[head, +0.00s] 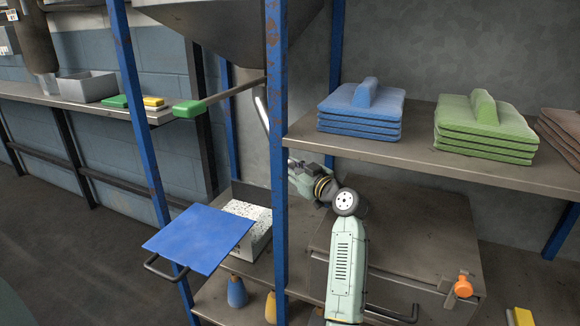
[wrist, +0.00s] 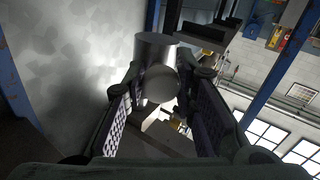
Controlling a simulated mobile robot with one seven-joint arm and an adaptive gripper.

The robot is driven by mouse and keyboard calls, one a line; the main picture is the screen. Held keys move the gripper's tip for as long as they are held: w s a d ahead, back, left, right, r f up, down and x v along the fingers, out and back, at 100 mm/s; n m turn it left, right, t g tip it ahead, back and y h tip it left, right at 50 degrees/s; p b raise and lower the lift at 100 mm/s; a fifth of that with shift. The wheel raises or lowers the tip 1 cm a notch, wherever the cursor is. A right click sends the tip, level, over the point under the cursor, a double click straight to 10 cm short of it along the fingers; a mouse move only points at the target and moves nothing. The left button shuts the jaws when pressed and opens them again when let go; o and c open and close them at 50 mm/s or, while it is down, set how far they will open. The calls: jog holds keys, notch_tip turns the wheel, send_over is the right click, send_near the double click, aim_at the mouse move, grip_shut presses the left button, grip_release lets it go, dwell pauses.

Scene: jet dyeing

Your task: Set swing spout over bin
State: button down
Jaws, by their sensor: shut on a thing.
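The swing spout appears as a bright metal tube (head: 262,113) under the grey hopper (head: 225,22) in the head view, running down behind a blue post. My gripper (head: 297,172) is just right of that post, partly hidden by it. In the wrist view a grey metal cylinder (wrist: 156,68), seemingly the spout, lies between the fingers of my gripper (wrist: 160,105), which is shut on it. The open box with speckled contents (head: 262,243), probably the bin, stands lower left of my gripper. The spout's mouth is not clear in the head view.
Blue posts (head: 278,150) frame the rack. A bar with a green handle (head: 188,109) juts left below the hopper. A blue panel (head: 200,239) projects at the box's left. Blue pads (head: 360,108) and green pads (head: 487,128) lie on the right shelf.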

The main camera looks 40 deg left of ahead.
dwell(0.3)
jog(key=shift+s+a+m+t+h+p, duration=0.25)
jog(key=shift+s+a+m+t+p, duration=0.15)
jog(key=shift+s+t, duration=0.2)
jog(key=shift+s+a+m+t+h+p, duration=0.3)
jog(key=shift+s+t+p, duration=0.15)
jog(key=shift+s+t, duration=0.15)
jog(key=c, duration=1.3)
grip_release()
jog(key=shift+d, duration=0.1)
jog(key=v, duration=1.2)
jog(key=shift+f, duration=0.1)
